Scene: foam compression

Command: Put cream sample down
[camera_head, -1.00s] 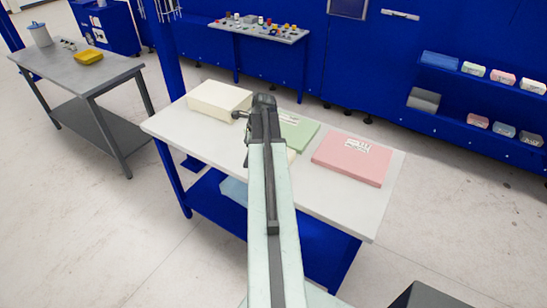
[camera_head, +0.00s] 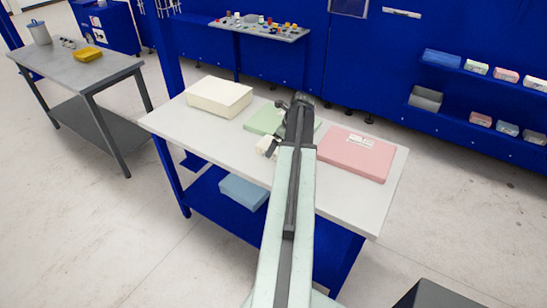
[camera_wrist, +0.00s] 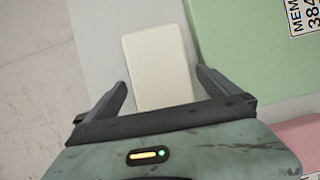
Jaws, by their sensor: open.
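The small cream sample (camera_wrist: 158,62) is a pale rectangular block. It shows on the grey tabletop beside the green foam slab (camera_wrist: 250,55) in the wrist view; whether it touches the tabletop is hard to tell. My gripper (camera_wrist: 162,82) is open, with one finger on each side of the sample's near end and a gap at the left finger. In the head view a small part of the sample (camera_head: 264,144) shows left of my arm, near the table's front edge. The green slab (camera_head: 262,121) is partly hidden there by my arm.
The work table (camera_head: 170,123) also bears a large cream block (camera_head: 218,95) at left and a pink slab (camera_head: 355,157) at right. A blue block (camera_head: 243,190) lies on its lower shelf. A grey table (camera_head: 70,68) stands at far left.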

